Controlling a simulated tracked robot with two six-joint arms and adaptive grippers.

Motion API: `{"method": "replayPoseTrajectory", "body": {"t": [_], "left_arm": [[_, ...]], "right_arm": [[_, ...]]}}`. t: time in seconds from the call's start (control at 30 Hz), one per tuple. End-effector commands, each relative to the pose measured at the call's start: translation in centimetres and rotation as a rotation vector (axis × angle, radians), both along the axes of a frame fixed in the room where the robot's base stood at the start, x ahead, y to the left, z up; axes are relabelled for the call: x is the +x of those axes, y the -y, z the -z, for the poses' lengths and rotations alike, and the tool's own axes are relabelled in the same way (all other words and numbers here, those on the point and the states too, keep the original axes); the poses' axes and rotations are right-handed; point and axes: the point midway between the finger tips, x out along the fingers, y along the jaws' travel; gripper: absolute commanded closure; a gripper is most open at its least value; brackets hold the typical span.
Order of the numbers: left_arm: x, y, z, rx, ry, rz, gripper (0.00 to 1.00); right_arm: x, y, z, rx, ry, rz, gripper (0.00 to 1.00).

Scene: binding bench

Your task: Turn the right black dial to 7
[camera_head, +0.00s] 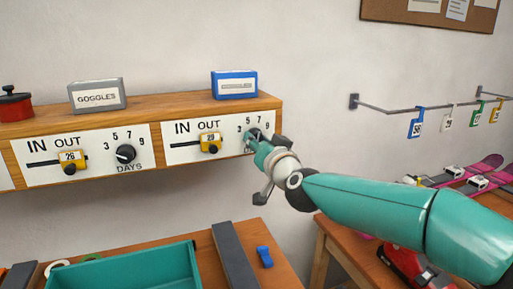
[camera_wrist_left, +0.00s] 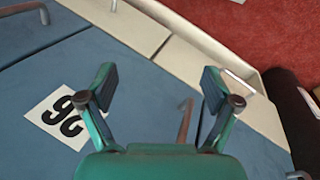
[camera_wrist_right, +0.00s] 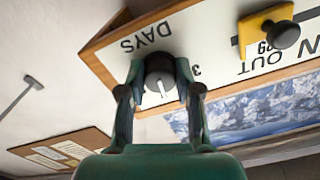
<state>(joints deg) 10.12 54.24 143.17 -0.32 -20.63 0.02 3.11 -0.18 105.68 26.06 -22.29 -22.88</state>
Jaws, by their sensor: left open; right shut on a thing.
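The right black dial (camera_head: 256,134) sits on the white panel at the right end of the shelf, mostly hidden by my right gripper (camera_head: 262,146). In the right wrist view, which is upside down, the dial (camera_wrist_right: 160,83) is between the two fingers of my right gripper (camera_wrist_right: 160,90), which is shut on it. Its white pointer line points down in that picture, toward the number arc; the fingers hide most numbers, so the exact value cannot be told. My left gripper (camera_wrist_left: 160,92) is open and empty, above a blue surface with a "26" card (camera_wrist_left: 58,115).
The left dial (camera_head: 125,154) and two yellow sliders (camera_head: 70,160) are on the same shelf front. A grey goggles box (camera_head: 97,95) and a blue box (camera_head: 234,85) stand on top. Below are a teal tray (camera_head: 140,268) and a blue clip (camera_head: 264,257).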

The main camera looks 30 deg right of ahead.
Motion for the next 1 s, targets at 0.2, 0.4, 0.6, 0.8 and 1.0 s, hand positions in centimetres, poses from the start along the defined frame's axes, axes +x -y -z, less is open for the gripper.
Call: {"method": "replayPoseTrajectory", "body": {"t": [0.2, 0.4, 0.6, 0.8, 1.0], "left_arm": [[0.00, 0.00, 0.73, 0.000, 0.000, 0.000, 0.11], [0.00, 0.00, 0.92, 0.000, 0.000, 0.000, 0.11], [0.00, 0.00, 0.95, 0.000, 0.000, 0.000, 0.11], [0.00, 0.00, 0.94, 0.000, 0.000, 0.000, 0.11], [0.00, 0.00, 0.94, 0.000, 0.000, 0.000, 0.11]], "right_arm": [[0.02, -0.08, 0.20, 0.119, 0.026, -0.001, 1.00], [0.02, -0.07, 0.18, 0.176, 0.038, -0.001, 1.00], [0.01, -0.06, 0.16, 0.191, 0.041, -0.001, 1.00], [0.01, -0.06, 0.17, 0.190, 0.041, -0.001, 1.00], [0.02, -0.04, 0.13, 0.189, 0.041, -0.001, 0.43]]}}
